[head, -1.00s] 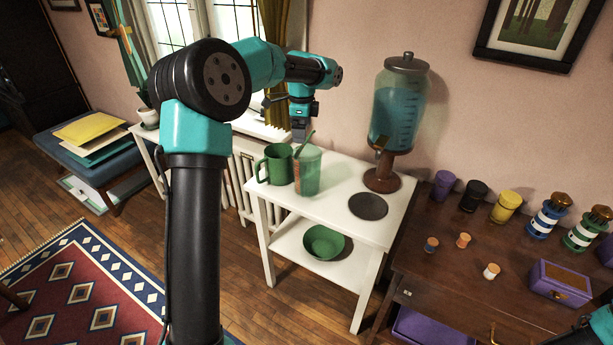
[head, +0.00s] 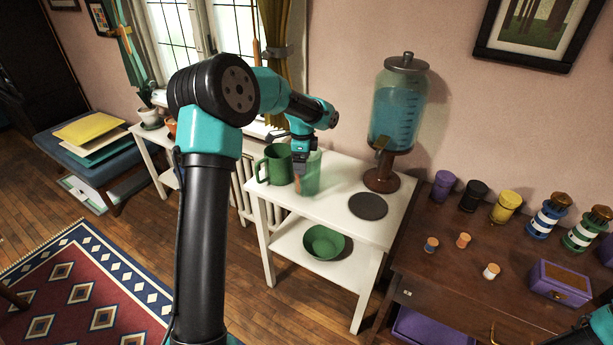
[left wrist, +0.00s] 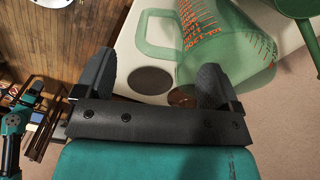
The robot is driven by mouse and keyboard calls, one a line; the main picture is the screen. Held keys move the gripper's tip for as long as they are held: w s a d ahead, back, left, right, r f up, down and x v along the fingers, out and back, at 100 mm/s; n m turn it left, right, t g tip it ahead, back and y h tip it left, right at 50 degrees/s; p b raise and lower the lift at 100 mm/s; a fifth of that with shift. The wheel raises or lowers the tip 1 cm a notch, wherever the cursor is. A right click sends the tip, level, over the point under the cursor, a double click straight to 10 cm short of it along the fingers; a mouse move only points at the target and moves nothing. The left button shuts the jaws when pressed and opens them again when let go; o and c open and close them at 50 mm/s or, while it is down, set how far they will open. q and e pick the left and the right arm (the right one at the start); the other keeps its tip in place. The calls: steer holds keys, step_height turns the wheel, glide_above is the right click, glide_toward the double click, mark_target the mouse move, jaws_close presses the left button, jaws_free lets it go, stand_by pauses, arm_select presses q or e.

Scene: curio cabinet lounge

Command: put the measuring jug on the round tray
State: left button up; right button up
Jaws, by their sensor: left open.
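The measuring jug (head: 313,178) is clear green with orange markings and stands upright on the white side table, partly hidden by my left gripper. In the left wrist view the jug (left wrist: 235,45) has its loop handle (left wrist: 146,36) pointing left, ahead of the gap between my fingers. My left gripper (head: 300,168) is open and empty, close above and beside the jug; its open fingers also show in the left wrist view (left wrist: 152,80). The round tray (head: 368,206) is a flat dark grey disc on the same table, right of the jug, and looks empty.
A green mug (head: 276,165) stands close left of the jug. A drink dispenser (head: 398,110) stands behind the tray. A green bowl (head: 323,242) sits on the lower shelf. The brown cabinet (head: 450,265) at right holds jars and a purple box. The white tabletop (head: 325,207) in front of the jug is clear.

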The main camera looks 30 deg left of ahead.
mark_target(306, 176)
arm_select(q)
steer(key=shift+f, duration=0.4)
steer(key=shift+d+f, duration=0.15)
steer(key=shift+f, duration=1.15)
steer(key=shift+d+f, duration=0.1)
steer(key=shift+f, duration=1.15)
steer(key=c, duration=1.4)
steer(key=shift+r, duration=0.1)
